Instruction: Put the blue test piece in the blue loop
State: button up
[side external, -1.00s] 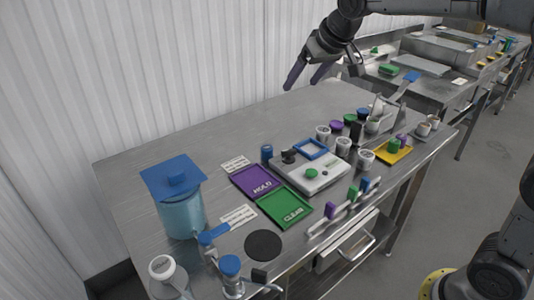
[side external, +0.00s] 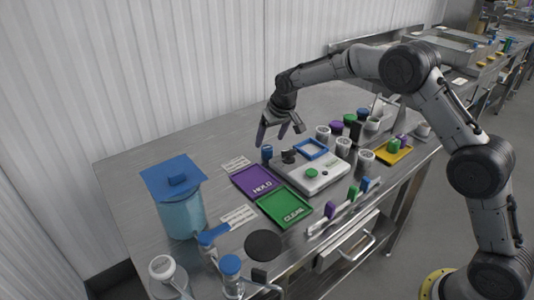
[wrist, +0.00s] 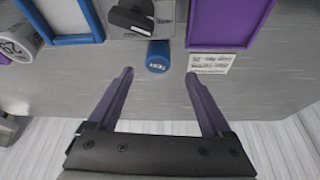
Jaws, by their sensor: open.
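The blue test piece (side external: 267,152) is a small upright blue cylinder standing on the steel table, left of the grey device.
The grey device (side external: 325,176) has a dark knob (side external: 288,156) close to the test piece. A purple HOLD tray (side external: 255,182) and a green CLEAR tray (side external: 285,207) lie in front. Several white jars stand right of the loop. The table behind the test piece is clear.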

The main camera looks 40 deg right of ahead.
aim_at(267, 148)
jog(key=shift+x, duration=3)
jog(key=shift+d, duration=0.2)
grip_shut()
